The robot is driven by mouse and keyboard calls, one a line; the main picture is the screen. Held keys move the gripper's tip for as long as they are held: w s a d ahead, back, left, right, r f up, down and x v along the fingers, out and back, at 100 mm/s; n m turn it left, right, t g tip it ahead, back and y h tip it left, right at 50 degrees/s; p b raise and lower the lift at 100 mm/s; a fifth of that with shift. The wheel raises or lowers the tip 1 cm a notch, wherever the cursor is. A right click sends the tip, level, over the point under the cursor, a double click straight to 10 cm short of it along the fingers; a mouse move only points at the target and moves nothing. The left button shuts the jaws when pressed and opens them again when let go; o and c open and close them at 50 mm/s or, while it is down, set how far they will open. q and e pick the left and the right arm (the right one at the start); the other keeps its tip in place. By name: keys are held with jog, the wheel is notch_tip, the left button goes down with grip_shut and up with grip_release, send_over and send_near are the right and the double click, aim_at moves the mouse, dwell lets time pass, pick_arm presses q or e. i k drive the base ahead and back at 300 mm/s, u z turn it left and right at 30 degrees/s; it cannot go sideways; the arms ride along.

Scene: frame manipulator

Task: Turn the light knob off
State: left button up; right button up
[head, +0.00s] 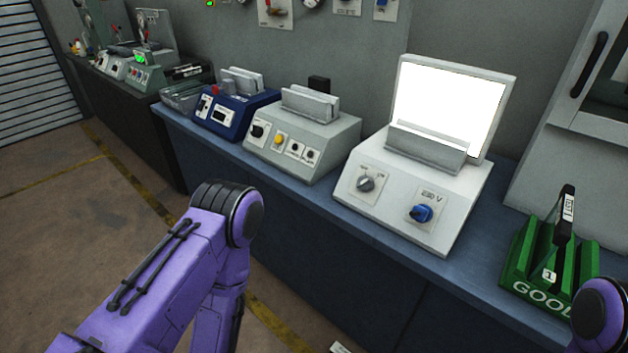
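A white light box (408,205) stands on the blue workbench, with its upright panel (450,105) glowing bright white. Its sloped front carries a grey knob (366,184) on the left and a blue knob (421,213) on the right, beside a "230 V" mark. Labels above the grey knob are too small to read. My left arm (190,265) comes in at the lower left, bent downward, and its gripper is out of the picture. Only a rounded purple and black part of my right arm (602,318) shows at the lower right. Neither arm touches the box.
A grey device (300,140) and a blue device (222,113) stand left of the box. A green rack (540,275) marked "GOOD" holds a dark piece at the right. A grey cabinet (575,165) stands behind it. The floor (75,205) at left is clear.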

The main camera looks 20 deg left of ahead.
aim_at(365, 183)
jog(key=z, duration=0.25)
jog(key=k, duration=1.3)
jog(key=u, duration=0.4)
jog(key=i, duration=1.75)
jog(key=z, duration=0.9)
